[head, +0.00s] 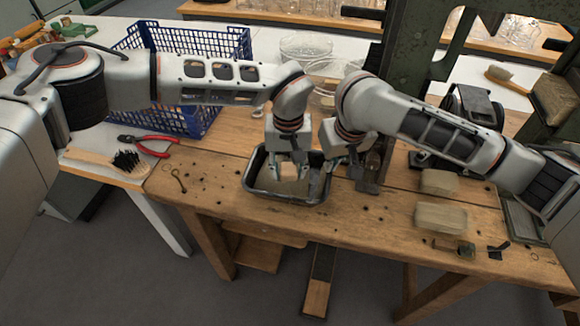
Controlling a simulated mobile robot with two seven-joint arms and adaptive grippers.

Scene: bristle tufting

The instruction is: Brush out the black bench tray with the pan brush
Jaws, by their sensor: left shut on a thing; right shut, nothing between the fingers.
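The black bench tray (287,199) sits on the wooden bench near its front edge. A grey-brown layer covers much of its floor. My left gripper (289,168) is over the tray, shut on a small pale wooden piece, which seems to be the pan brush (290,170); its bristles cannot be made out. My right gripper (338,163) is shut and empty at the tray's right rim; whether it touches the rim cannot be told.
A blue crate (190,40), red pliers (150,147) and a wooden brush with black bristles (100,165) lie left. Pale wooden blocks (440,217) lie right of the tray, near a dark green machine frame (410,40). Small dark bits dot the bench.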

